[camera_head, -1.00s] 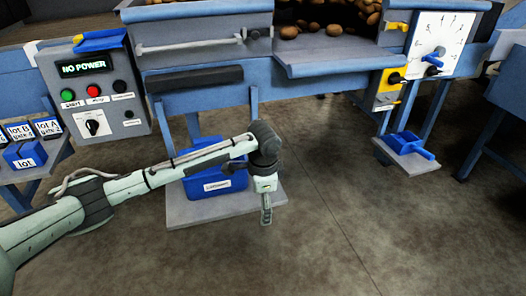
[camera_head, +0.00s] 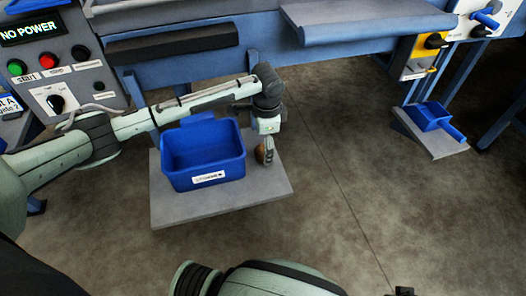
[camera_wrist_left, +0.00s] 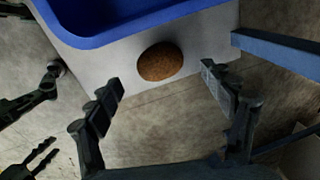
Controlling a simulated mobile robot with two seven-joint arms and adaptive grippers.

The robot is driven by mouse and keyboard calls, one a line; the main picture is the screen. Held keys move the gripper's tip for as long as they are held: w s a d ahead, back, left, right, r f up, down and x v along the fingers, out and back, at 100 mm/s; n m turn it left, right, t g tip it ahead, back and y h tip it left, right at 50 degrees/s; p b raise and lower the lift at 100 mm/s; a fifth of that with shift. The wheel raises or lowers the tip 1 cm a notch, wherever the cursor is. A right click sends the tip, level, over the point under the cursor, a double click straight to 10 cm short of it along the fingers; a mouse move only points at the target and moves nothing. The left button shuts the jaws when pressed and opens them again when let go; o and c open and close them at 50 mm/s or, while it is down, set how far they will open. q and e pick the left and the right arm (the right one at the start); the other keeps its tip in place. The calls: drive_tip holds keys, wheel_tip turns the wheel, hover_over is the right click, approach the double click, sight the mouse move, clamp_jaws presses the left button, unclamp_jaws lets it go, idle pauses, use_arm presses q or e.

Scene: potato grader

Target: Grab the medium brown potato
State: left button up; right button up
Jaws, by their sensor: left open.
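A brown potato (camera_head: 260,153) lies on the grey platform (camera_head: 220,207), right beside the blue bin (camera_head: 180,182). It shows whole as a rough brown oval in the left wrist view (camera_wrist_left: 159,61). My left gripper (camera_head: 266,152) points down at the potato and partly covers it in the head view. In the wrist view its two fingers (camera_wrist_left: 162,80) are spread, with the potato ahead between them and apart from both. Dark fingers at the wrist view's left edge appear to be my right gripper (camera_wrist_left: 45,120); its opening is unclear.
The bin's wall stands close to the potato. A control box (camera_head: 50,65) reading NO POWER is at upper left. The grader's blue frame (camera_head: 350,52) overhangs behind. Open floor lies to the right.

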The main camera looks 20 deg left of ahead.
sight(259, 151)
use_arm(q)
drive_tip(key=f, duration=0.4)
drive_tip(key=shift+w+a+f, duration=0.1)
drive_tip(key=shift+w, duration=0.15)
drive_tip(key=c, duration=1.3)
